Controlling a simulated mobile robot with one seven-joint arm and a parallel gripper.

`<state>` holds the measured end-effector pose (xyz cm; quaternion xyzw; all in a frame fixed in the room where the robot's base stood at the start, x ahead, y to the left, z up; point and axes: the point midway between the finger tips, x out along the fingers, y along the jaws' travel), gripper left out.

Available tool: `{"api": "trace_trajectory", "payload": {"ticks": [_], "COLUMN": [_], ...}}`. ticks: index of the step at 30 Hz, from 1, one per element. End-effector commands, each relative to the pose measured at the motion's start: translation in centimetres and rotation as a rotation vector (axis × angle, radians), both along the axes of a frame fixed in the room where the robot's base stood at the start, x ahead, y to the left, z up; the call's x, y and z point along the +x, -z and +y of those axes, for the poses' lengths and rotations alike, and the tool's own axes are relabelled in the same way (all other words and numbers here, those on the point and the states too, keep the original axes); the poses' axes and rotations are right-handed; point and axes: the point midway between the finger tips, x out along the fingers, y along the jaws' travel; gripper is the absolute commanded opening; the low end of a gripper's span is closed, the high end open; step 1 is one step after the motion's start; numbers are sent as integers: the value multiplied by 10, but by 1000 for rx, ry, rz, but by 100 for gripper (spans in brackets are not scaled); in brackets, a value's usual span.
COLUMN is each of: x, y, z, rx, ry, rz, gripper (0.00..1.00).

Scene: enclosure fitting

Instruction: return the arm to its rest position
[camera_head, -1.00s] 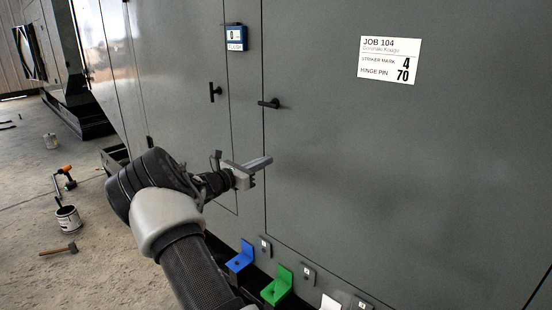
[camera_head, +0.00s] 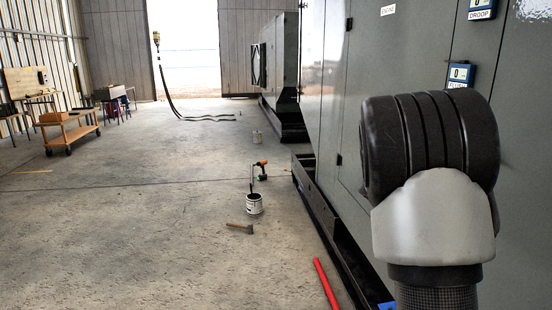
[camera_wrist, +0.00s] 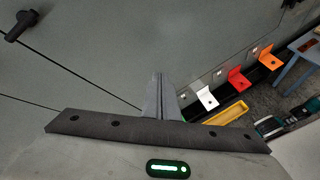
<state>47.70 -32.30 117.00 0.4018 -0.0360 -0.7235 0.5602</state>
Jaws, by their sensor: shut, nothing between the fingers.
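My gripper (camera_wrist: 158,98) shows in the wrist view with its two grey fingers together and nothing between them. It points at the grey enclosure door (camera_wrist: 190,40), and the gap to the panel is hard to judge. A black door handle (camera_wrist: 20,25) is at the upper left of that view. In the head view, my bent arm stands at the right, in front of the enclosure side (camera_head: 345,100), and my gripper is not visible there.
White (camera_wrist: 207,98), red (camera_wrist: 238,78) and orange (camera_wrist: 268,58) brackets line the enclosure's lower edge, near a yellow tray (camera_wrist: 227,113). On the floor are a red bar (camera_head: 326,284), a hammer (camera_head: 240,228), a can (camera_head: 254,204) and a drill (camera_head: 261,167). Floor at left is mostly clear.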

Motion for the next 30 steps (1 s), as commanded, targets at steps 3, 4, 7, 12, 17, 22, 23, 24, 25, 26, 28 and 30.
{"api": "trace_trajectory", "payload": {"ticks": [3,4,7,12,17,22,23,24,25,26,28,30], "x": [-37,-46,-74,-124,-169,-198,-201,-203,-205,-206,-207,-207], "y": [-22,-26,-41,-66,-81,-85,-85,-85,-85,-85,-84,-84], "z": [51,66,115,200,268,310,314,318,321,322,324,324], "rx": [210,260,430,704,920,1060,1074,1088,1096,1101,1106,1106], "ry": [104,128,212,345,458,540,549,557,562,566,572,572], "rz": [-219,-270,-427,-654,-806,-894,-902,-909,-914,-916,-919,-919], "gripper": [0,0,0,0,0,0,0,0,0,0,0,0]}}
